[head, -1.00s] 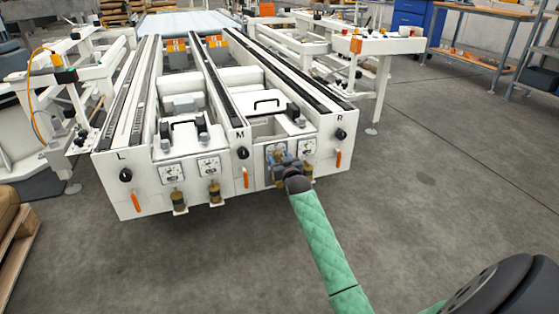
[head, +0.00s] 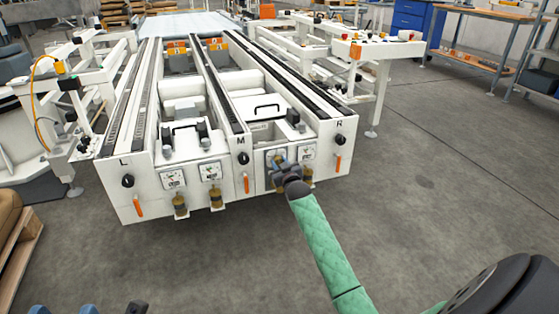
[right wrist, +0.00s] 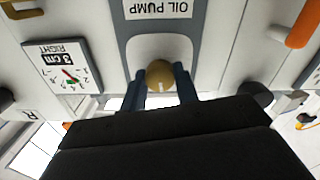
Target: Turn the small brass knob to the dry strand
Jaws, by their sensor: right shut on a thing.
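The small brass knob (right wrist: 160,74) sits on a grey plate (right wrist: 133,35) beside an upside-down OIL PUMP label (right wrist: 158,9) in the right wrist view. A short white mark shows on its face near the bottom. My right gripper (right wrist: 160,88) has its two blue fingers on either side of the knob, shut on it. In the head view my right gripper (head: 279,164) is at the front panel, right of the M rail, and hides the knob. Blue and dark tips at the lower left edge look like part of my left gripper (head: 64,310), mostly cut off. No dry-strand marking is readable.
A gauge marked 3 cm RIGHT (right wrist: 66,68) and an orange handle (right wrist: 300,24) flank the knob. The white machine (head: 210,185) has black knobs, orange levers and brass cylinders (head: 180,205) along its front. The floor at right is clear.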

